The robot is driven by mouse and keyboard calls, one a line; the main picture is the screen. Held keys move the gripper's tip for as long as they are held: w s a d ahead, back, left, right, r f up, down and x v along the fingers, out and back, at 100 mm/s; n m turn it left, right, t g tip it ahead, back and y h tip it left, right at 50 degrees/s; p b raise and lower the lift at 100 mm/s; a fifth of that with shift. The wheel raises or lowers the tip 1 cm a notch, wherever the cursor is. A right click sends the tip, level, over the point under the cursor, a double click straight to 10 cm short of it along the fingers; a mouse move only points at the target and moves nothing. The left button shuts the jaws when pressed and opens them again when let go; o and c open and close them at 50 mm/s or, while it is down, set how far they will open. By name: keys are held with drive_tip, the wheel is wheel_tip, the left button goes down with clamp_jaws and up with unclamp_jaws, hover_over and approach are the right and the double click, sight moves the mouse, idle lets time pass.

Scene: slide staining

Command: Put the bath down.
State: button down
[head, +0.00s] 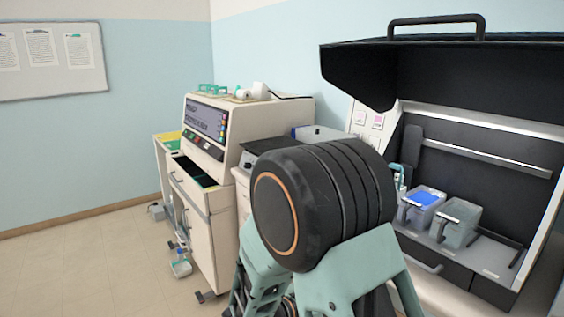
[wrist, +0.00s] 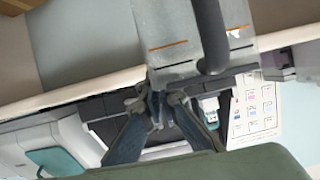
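A pale, translucent bath (wrist: 172,28) with orange and dark lines and a thick grey handle (wrist: 209,35) fills the upper middle of the wrist view. My gripper (wrist: 161,98) has its fingertips close together at the bath's lower left edge in that view. It appears shut on the bath; the exact contact is hard to make out. In the head view my arm hides the gripper and this bath. Two other baths, one with blue liquid (head: 424,198) and one greyish (head: 456,222), stand in the open station at the right.
The station's black lid (head: 440,62) is raised. A cream machine (head: 222,128) stands left of my arm, with an open drawer below it. A pale ledge (wrist: 75,101) crosses the wrist view, with a sample chart (wrist: 255,105) at the right. The floor at left is mostly clear.

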wheel_tip(320, 180, up, 12)
drive_tip(key=p, duration=1.4)
drive_tip(key=shift+r, duration=0.15)
